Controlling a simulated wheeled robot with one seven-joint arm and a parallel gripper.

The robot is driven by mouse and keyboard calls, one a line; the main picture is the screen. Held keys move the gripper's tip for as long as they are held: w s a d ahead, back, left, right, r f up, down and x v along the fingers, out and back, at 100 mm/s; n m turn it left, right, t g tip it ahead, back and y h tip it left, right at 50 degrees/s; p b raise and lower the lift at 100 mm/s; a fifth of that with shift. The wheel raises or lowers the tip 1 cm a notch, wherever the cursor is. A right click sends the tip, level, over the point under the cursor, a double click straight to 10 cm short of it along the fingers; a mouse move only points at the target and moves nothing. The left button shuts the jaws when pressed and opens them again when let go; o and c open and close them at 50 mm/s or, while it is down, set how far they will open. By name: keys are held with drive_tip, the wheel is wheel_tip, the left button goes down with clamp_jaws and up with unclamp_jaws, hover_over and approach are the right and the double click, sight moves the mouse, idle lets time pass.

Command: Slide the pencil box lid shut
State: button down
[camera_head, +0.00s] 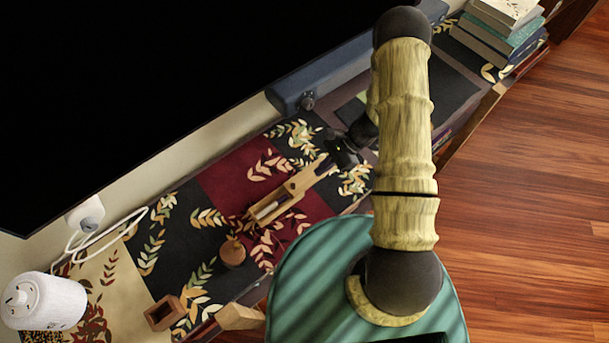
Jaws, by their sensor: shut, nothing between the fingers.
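The wooden pencil box (284,208) lies on the patterned runner near the middle of the view. It is partly open, and a pale item shows inside its lower-left part. Its light wooden lid (307,180) sticks out toward the upper right. My gripper (333,161) is shut and empty, close to the outer end of the lid. I cannot tell whether it touches the lid. My arm hides part of the shelf to the right of the gripper.
A small round wooden object (232,253) and an open wooden block (164,313) lie to the lower left. A white cylinder (52,301) with a cable stands at far left. A blue-grey bar (330,76) runs behind the box. Stacked books (505,35) are at upper right.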

sight(296, 186)
drive_tip(key=a, duration=0.2)
drive_tip(key=s+a+f+p, duration=0.1)
drive_tip(key=s+a+f, duration=0.1)
drive_tip(key=a, duration=0.1)
drive_tip(key=shift+a+p, duration=0.3)
drive_tip(key=shift+p, duration=0.1)
